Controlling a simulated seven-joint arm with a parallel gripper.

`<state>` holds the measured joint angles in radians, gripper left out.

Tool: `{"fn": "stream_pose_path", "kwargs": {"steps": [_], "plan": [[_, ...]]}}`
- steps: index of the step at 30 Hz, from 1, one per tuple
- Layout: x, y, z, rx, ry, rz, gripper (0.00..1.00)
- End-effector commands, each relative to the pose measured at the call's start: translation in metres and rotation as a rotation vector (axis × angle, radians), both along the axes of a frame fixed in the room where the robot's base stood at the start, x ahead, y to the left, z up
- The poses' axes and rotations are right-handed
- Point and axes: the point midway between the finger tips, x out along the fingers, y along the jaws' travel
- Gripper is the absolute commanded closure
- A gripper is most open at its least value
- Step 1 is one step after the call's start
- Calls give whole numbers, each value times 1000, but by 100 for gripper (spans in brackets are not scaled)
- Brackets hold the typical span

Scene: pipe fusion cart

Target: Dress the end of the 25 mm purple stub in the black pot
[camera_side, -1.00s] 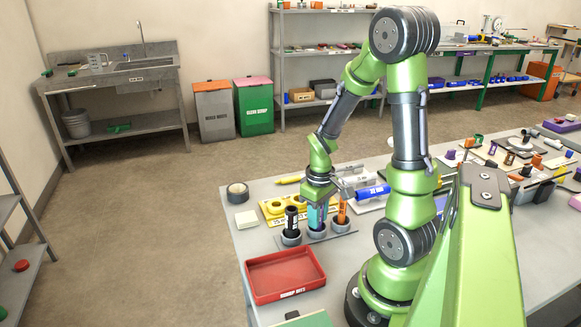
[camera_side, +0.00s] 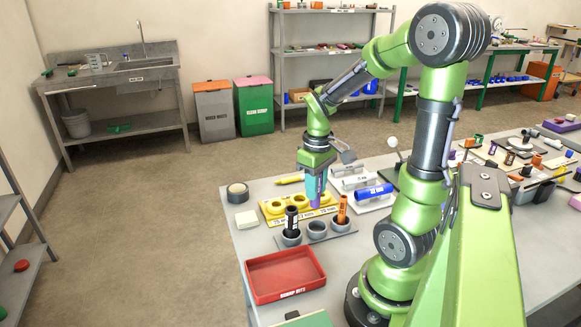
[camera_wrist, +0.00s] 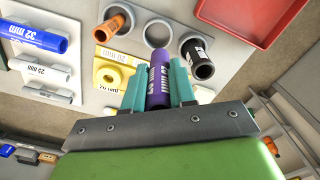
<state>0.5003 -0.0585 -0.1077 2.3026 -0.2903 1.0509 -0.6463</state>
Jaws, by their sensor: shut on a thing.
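My gripper (camera_side: 316,188) is shut on the purple stub (camera_wrist: 158,78), which carries white lettering and points down between the fingers. In the side view the stub's lower end (camera_side: 317,203) hangs clear above the table, behind the pots. The left pot (camera_side: 291,238) holds a black stub (camera_side: 292,217). The right pot (camera_side: 341,225) holds an orange stub (camera_side: 342,208). The yellow block (camera_side: 268,216) with round holes and size labels lies behind the pots.
A red scrap tray (camera_side: 284,275) stands in front of the pots. A blue 32 mm pipe (camera_side: 374,192) and paler pieces lie on holders to the right. A tape roll (camera_side: 237,192) and a pale pad (camera_side: 246,220) sit at the left edge.

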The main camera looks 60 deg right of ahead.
Motion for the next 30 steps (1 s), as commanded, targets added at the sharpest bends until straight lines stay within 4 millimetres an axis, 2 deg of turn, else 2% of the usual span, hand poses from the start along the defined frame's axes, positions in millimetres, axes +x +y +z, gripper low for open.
{"fn": "stream_pose_path", "kwargs": {"steps": [5,9,15,18,21,24,30], "plan": [[54,-19,-6,0,3,27,100],[113,-35,-11,0,2,35,100],[190,-46,-20,0,1,31,100],[221,-48,-22,-1,1,26,100],[244,-49,-21,0,0,15,100],[259,-51,-14,-1,-2,4,100],[269,-52,0,-1,-2,-16,100]]}}
